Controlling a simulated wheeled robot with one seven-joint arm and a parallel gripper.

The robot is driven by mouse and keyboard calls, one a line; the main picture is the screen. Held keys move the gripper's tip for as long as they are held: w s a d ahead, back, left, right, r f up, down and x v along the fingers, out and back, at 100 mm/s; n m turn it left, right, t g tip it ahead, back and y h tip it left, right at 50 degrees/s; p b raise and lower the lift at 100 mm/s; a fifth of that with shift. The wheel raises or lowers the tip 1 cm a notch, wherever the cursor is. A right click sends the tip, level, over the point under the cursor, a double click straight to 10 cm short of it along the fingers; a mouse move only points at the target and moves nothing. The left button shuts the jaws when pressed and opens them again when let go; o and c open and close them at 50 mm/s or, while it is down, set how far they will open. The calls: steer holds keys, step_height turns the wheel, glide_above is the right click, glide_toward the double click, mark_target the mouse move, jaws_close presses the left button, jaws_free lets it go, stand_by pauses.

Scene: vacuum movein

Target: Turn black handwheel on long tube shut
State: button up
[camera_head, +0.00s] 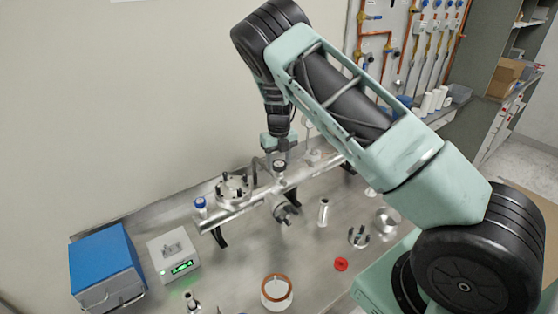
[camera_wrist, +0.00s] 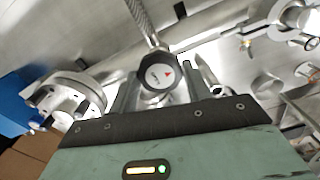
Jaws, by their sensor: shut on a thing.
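The long tube (camera_head: 240,206) is a shiny metal pipe lying on black supports across the bench in the head view. The black handwheel (camera_head: 280,164) sits on top of it near the middle.
A blue box (camera_head: 102,266) and a scale with a green display (camera_head: 175,255) stand at the left. A round flange with black knobs (camera_head: 233,187) and a blue-capped part (camera_head: 200,206) are near the tube. A red ring (camera_head: 341,264) and a brown-rimmed cup (camera_head: 277,292) lie in front.

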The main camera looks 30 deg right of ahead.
mark_target(279, 164)
steer(key=shift+r, duration=0.1)
steer(key=o, duration=1)
steer(key=shift+c, duration=0.2)
step_height(279, 164, up, 17)
steer(key=b, duration=0.4)
steer(key=shift+r+b, duration=0.2)
steer(key=shift+b, duration=0.15)
